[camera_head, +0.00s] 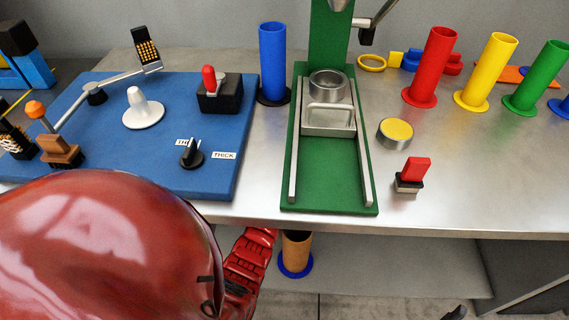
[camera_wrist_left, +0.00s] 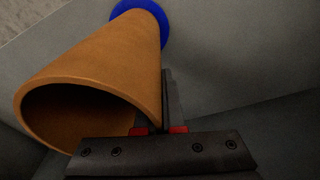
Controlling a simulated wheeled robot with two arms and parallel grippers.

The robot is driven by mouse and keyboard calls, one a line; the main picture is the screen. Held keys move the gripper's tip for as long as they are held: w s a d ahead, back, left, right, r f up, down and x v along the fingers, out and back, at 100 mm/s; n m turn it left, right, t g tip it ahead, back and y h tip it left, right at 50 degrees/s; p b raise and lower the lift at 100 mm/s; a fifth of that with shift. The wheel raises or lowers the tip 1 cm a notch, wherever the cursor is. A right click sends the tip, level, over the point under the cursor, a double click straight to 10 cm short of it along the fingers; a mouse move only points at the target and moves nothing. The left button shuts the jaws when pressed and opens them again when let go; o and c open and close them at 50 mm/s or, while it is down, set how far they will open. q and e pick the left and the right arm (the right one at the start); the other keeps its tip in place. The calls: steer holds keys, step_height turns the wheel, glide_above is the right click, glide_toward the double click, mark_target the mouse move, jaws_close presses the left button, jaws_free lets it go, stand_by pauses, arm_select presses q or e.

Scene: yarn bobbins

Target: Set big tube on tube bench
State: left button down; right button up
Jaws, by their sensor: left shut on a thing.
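The big tube is an orange-brown hollow tube (camera_head: 297,247) with a blue flange (camera_head: 295,267). In the head view it shows beyond my red left arm, lower in the picture than the bench's front edge. In the left wrist view the tube (camera_wrist_left: 108,62) lies slantwise, its open end near the camera and its blue flange (camera_wrist_left: 145,10) at the far end. My left gripper (camera_wrist_left: 165,110) is shut on the tube's wall near the open end. In the head view my left fingers are hidden. The metal bench (camera_head: 440,200) holds other upright tubes.
A blue tube (camera_head: 272,62), red tube (camera_head: 432,68), yellow tube (camera_head: 488,72) and green tube (camera_head: 537,77) stand on the bench. A green press (camera_head: 330,180), a blue control board (camera_head: 110,140) and a small red switch (camera_head: 412,172) take up room. The front right is clear.

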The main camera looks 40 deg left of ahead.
arm_select(q)
steer(key=c, duration=0.9)
jaws_free()
steer(key=shift+c, duration=0.2)
steer(key=r, duration=0.4)
steer(key=s+r, duration=0.1)
steer(key=r, duration=0.3)
steer(key=r+p, duration=0.1)
steer(key=r, duration=0.3)
steer(key=shift+s+d, duration=0.2)
